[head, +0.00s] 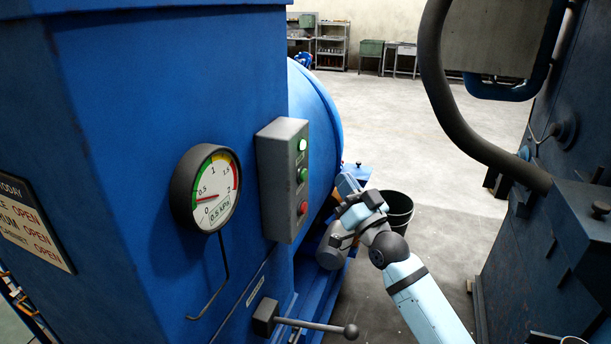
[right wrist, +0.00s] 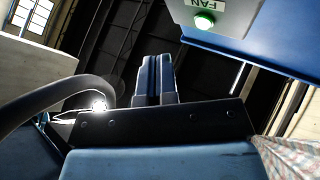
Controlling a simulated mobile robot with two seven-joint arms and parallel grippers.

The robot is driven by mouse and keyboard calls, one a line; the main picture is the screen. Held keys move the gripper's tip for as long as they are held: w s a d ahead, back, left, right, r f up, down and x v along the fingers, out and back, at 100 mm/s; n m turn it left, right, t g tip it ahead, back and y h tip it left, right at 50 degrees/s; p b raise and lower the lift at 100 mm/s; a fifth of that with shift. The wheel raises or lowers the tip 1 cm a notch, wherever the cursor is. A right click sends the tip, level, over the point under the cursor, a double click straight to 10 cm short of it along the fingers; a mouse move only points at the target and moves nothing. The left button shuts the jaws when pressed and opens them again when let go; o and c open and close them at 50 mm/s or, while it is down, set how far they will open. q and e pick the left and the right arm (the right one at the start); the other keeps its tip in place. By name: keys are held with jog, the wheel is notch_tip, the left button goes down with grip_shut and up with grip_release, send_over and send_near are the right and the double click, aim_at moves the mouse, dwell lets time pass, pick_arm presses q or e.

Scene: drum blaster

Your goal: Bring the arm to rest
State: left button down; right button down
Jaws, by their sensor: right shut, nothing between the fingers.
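My right arm (head: 425,300) comes in from the lower right and bends back at the wrist. My right gripper (head: 347,184) is in front of the blue machine, right of the grey control box (head: 268,185). In the right wrist view its two fingers (right wrist: 153,80) are pressed together with nothing between them, pointing up. The box has a pale lit button, a green button and a red button. My left gripper is not in view.
A round gauge (head: 217,190) and a lever (head: 318,327) are on the blue machine (head: 120,130). A black bucket (head: 399,212) stands behind my arm. A thick dark hose (head: 440,90) and another dark machine (head: 550,230) are at the right. The floor between is open.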

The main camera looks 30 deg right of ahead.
dwell(0.3)
jog(key=s+a+f+n+g+y+p, duration=0.1)
jog(key=s+a+f+g+p, duration=0.2)
jog(key=f, duration=0.6)
jog(key=s+a+f+n+g+y, duration=0.1)
jog(key=s+a+f+n+g, duration=0.25)
jog(key=f, duration=0.55)
jog(key=s+a+f+g+p, duration=0.1)
jog(key=s+a+f+g, duration=0.2)
jog(key=s+a+f, duration=0.2)
jog(key=s+a+f+g+p, duration=0.1)
jog(key=s+a+f+g, duration=0.2)
jog(key=s+a+f, duration=0.3)
jog(key=s+f, duration=0.4)
jog(key=s, duration=0.3)
jog(key=shift+s+a+p, duration=0.2)
jog(key=shift+s+p, duration=0.1)
jog(key=shift+p, duration=0.1)
